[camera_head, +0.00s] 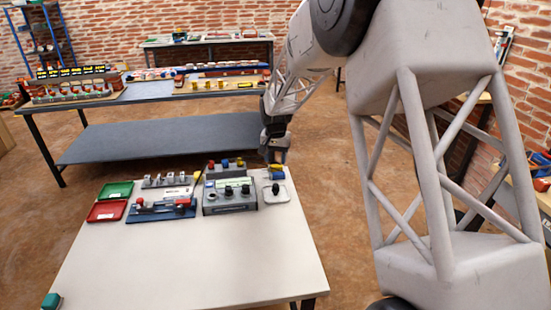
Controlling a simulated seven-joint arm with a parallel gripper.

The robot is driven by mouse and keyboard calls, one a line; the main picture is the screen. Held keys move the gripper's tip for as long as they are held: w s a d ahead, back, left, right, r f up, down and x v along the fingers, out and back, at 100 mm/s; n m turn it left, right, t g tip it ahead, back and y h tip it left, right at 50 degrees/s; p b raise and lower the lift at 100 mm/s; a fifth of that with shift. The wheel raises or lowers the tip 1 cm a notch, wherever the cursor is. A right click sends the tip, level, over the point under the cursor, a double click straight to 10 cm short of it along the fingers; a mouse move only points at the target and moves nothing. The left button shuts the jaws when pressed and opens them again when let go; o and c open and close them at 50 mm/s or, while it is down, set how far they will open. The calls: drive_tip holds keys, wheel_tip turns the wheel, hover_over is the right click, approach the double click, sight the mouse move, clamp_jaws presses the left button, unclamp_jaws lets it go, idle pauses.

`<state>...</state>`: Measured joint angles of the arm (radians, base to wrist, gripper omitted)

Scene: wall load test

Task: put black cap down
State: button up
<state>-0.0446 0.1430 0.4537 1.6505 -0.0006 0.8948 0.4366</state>
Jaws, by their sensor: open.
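My gripper (276,157) points down over the far right corner of the white table. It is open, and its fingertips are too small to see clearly. A small black cap (275,189) sits on a light grey plate (277,199) at the right of the table, below and in front of my gripper, apart from it. Which black piece is the task's cap, I cannot tell. A yellow and blue piece (276,173) is close under my gripper.
Green (116,189) and red (107,211) trays lie at left. A blue rack (161,213) with small parts stands beside the grey box. A teal block (51,301) is at the near left corner. The table's front half is mostly clear.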

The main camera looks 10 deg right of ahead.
drive_tip(key=shift+s+r, duration=0.1)
drive_tip(key=s+d+r+n+t, duration=0.1)
drive_tip(key=s+r, duration=0.7)
drive_tip(key=s, duration=0.4)
drive_tip(key=s+d+r+n, duration=0.1)
drive_tip(key=s+d+r, duration=0.1)
drive_tip(key=s+r, duration=0.75)
drive_tip(key=s+f+n+t, duration=0.1)
drive_tip(key=s+f+n, duration=0.1)
drive_tip(key=s, duration=2.6)
drive_tip(key=shift+s+d+t, duration=0.15)
drive_tip(key=shift+d+t, duration=0.15)
drive_tip(key=shift+d, duration=0.15)
